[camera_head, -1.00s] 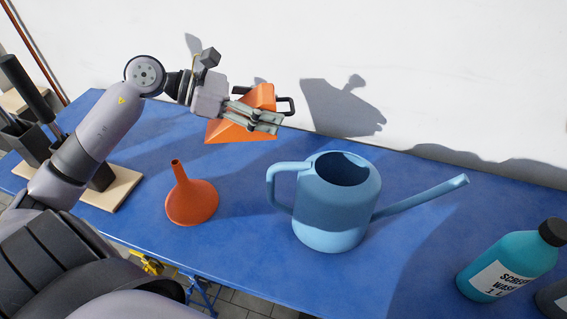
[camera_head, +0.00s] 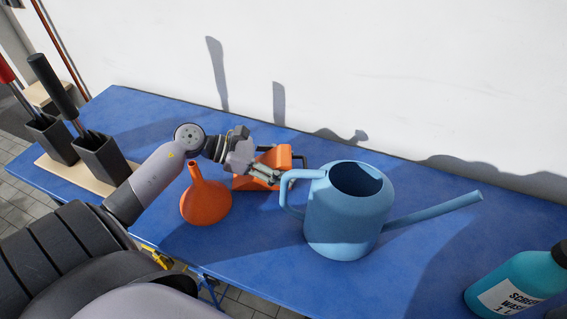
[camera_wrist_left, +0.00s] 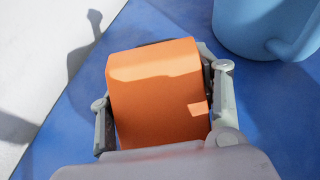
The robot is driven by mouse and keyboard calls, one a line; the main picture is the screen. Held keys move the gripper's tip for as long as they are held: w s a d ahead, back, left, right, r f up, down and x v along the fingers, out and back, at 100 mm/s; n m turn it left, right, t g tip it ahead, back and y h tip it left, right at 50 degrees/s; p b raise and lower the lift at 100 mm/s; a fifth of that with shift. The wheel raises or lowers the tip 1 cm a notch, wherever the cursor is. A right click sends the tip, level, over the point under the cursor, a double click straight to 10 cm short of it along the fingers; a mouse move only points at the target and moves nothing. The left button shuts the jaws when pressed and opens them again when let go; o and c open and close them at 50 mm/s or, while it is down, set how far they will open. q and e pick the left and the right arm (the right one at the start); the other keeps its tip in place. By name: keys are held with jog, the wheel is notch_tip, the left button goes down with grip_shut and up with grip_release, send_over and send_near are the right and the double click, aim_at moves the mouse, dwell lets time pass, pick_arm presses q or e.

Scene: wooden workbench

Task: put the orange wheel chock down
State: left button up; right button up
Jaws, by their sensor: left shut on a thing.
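The orange wheel chock (camera_head: 273,158) is at the back of the blue workbench, behind the funnel and left of the watering can. My left gripper (camera_head: 266,174) is shut on it. In the left wrist view the chock (camera_wrist_left: 158,92) sits between the two fingers of my left gripper (camera_wrist_left: 158,125). The chock is low, at or close to the bench top; I cannot tell whether it touches. My right gripper is not in view.
An orange funnel (camera_head: 206,203) stands just in front of my left arm. A blue watering can (camera_head: 345,220) stands close on the right, its handle near the gripper. A teal bottle (camera_head: 515,280) is at the front right. Black holders (camera_head: 103,157) stand on a wooden base at left.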

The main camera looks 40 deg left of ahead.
pick_arm(q)
jog(key=shift+f, duration=0.1)
jog(key=o, duration=1.5)
jog(key=shift+o, duration=0.2)
